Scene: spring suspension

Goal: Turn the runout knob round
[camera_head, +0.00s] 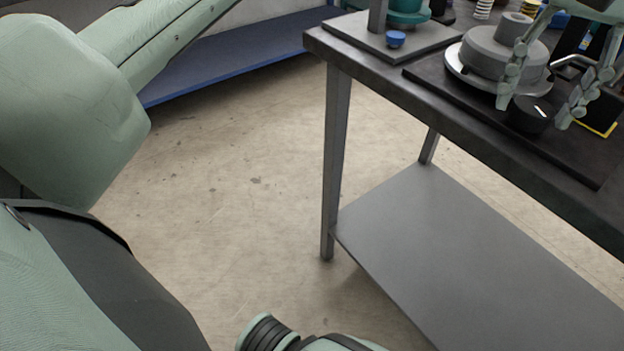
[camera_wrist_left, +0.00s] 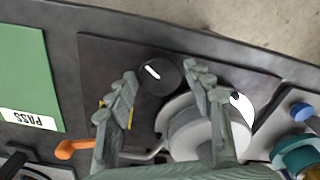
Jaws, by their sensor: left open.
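The runout knob (camera_head: 531,112) is a round black knob with a white pointer line, on a dark plate on the workbench. My left gripper (camera_head: 535,110) is at the upper right of the head view. It is open, with one finger on each side of the knob as seen there. In the left wrist view the knob (camera_wrist_left: 160,77) shows between the two fingertips (camera_wrist_left: 160,70), with dark gaps on both sides. I cannot tell how high the fingertips are above the plate. My right gripper is not in view.
A grey stepped cylinder (camera_head: 492,52) on a pale disc stands close beside the knob. An orange-tipped lever (camera_wrist_left: 75,149) and a green PASS panel (camera_wrist_left: 28,80) lie left in the wrist view. A blue knob (camera_head: 396,39) and teal part are nearby. The bench's lower shelf (camera_head: 460,240) is clear.

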